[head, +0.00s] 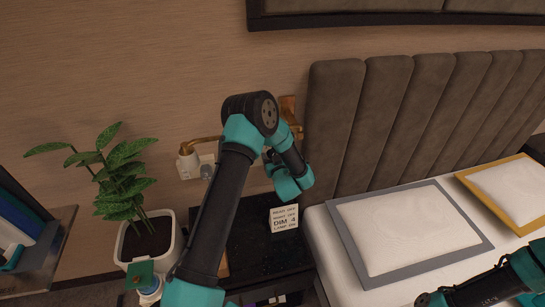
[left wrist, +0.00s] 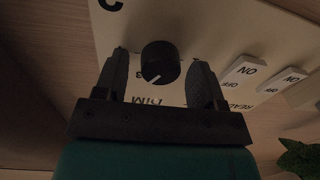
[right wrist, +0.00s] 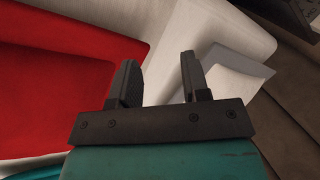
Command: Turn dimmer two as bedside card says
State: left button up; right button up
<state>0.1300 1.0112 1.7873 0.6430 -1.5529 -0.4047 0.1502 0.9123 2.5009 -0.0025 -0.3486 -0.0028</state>
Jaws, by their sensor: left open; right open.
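The bedside card (head: 284,218) stands on the dark nightstand; its lines seem to read READ OFF, NIGHT OFF, DIM 4, LAMP ON. In the left wrist view a black round dimmer knob (left wrist: 160,56) with a white pointer sits on a pale panel (left wrist: 215,40) marked DIM. The pointer aims to the lower left, near a 3. My left gripper (left wrist: 161,66) is open, with one finger on each side of the knob; contact cannot be told. My right gripper (right wrist: 158,58) is open and empty.
White rocker switches (left wrist: 240,70) marked ON and OFF sit beside the knob. A potted plant (head: 150,240) stands left of the nightstand (head: 250,240). Red cloth (right wrist: 60,70) lies below my right gripper.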

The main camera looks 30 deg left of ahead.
pick_arm(q)
jog(key=shift+c, duration=0.2)
jog(key=c, duration=0.9)
jog(key=shift+o, duration=0.2)
jog(key=shift+m, duration=0.3)
jog(key=m, duration=1.1)
jog(key=shift+w+f+m+t, duration=0.1)
jog(key=shift+m+t, duration=0.2)
jog(key=shift+t, duration=0.1)
